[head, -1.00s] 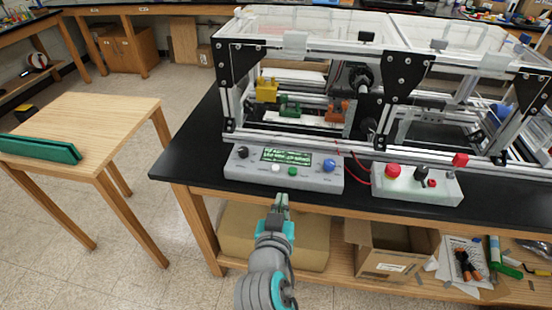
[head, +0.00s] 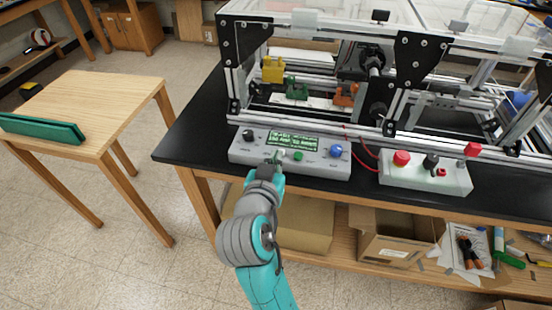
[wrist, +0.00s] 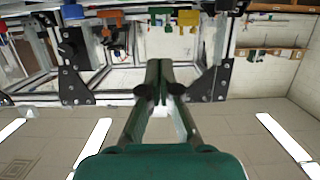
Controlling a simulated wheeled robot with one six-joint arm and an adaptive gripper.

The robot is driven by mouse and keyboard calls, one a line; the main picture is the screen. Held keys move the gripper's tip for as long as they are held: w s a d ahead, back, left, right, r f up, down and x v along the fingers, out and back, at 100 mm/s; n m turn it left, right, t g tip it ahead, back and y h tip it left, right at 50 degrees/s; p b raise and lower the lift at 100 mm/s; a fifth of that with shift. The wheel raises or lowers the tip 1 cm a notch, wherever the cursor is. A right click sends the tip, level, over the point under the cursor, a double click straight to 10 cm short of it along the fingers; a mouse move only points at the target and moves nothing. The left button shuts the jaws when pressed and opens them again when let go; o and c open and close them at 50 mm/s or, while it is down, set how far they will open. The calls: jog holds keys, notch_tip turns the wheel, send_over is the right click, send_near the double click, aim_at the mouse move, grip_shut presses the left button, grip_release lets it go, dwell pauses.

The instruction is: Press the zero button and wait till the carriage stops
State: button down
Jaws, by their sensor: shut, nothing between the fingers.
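The grey control box (head: 315,165) sits on the front edge of the black bench, with a lit green display (head: 292,141). It carries a black knob (head: 248,135), a green button (head: 298,156) and a blue knob (head: 336,151). Its labels are too small to read. My gripper (head: 277,158) is shut and empty, its tip at the box front just left of the green button, over the white button's place and mostly hiding it. I cannot tell whether it touches. In the wrist view my shut fingers (wrist: 158,75) point toward the frame. I cannot pick out the carriage for certain.
Behind the box stands the aluminium extrusion frame with yellow (head: 273,69), green (head: 297,88) and orange (head: 346,95) blocks inside. A second box (head: 425,178) with a red mushroom button (head: 401,158) is to the right, joined by red wires. A wooden table (head: 95,100) stands left.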

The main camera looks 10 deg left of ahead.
send_over(282, 149)
jog(key=s, duration=0.3)
jog(key=shift+s+d+f, duration=0.1)
jog(key=shift+d+f, duration=0.1)
jog(key=shift+f, duration=0.75)
notch_tip(282, 149, down, 2)
jog(key=shift+f, duration=1.05)
